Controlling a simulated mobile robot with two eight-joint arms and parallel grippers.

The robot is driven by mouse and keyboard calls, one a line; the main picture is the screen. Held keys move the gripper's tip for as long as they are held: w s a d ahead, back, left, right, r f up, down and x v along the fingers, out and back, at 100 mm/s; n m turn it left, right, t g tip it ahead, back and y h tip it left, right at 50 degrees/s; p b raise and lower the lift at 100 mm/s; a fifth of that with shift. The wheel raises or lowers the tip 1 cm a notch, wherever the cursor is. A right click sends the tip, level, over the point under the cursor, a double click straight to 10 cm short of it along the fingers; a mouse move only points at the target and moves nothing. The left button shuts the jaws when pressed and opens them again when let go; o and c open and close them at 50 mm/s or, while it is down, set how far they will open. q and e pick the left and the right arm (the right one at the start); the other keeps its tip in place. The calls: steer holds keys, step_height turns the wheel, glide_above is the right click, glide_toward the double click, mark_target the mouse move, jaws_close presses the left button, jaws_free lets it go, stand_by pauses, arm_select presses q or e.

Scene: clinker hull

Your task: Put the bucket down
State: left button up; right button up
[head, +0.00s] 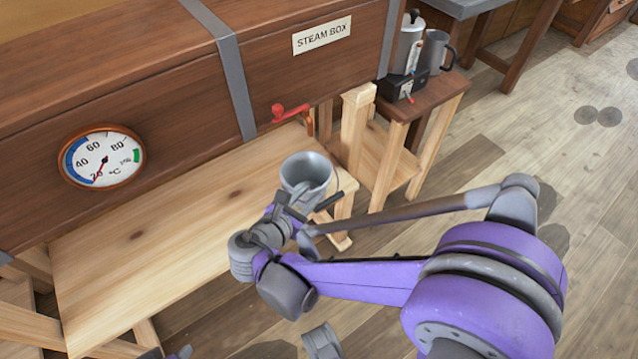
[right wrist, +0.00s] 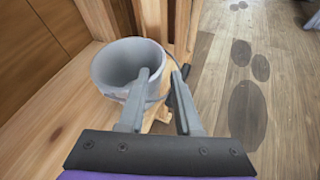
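A light grey bucket (head: 306,170) stands upright at the right end of the pale wooden bench (head: 150,235), below the red valve handle. It looks empty and appears to rest on the wood, though its base is partly hidden by my arm. My right gripper (head: 303,203) is at its near rim. In the right wrist view, one finger reaches over the mouth of the bucket (right wrist: 112,68) and the other is outside it, with a clear gap between them. A thin wire handle shows at its right side. My left gripper's fingers do not show.
The brown steam box (head: 300,65) with a dial gauge (head: 102,157) rises behind the bench. A red valve handle (head: 290,112) sticks out above the bucket. A small side table (head: 440,92) carries a grey mug (head: 435,53) and a canister. Bench wood to the left is clear.

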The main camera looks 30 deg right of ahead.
steer(key=s+a+f+m+g+y, duration=0.2)
steer(key=s+a+f+m+y, duration=0.1)
steer(key=s+m+y, duration=0.8)
steer(key=s+m, duration=0.5)
steer(key=m, duration=0.6)
steer(key=shift+a+y+p, duration=0.2)
steer(key=shift+y+p, duration=0.1)
steer(key=shift+s+f, duration=0.1)
steer(key=shift+f, duration=0.05)
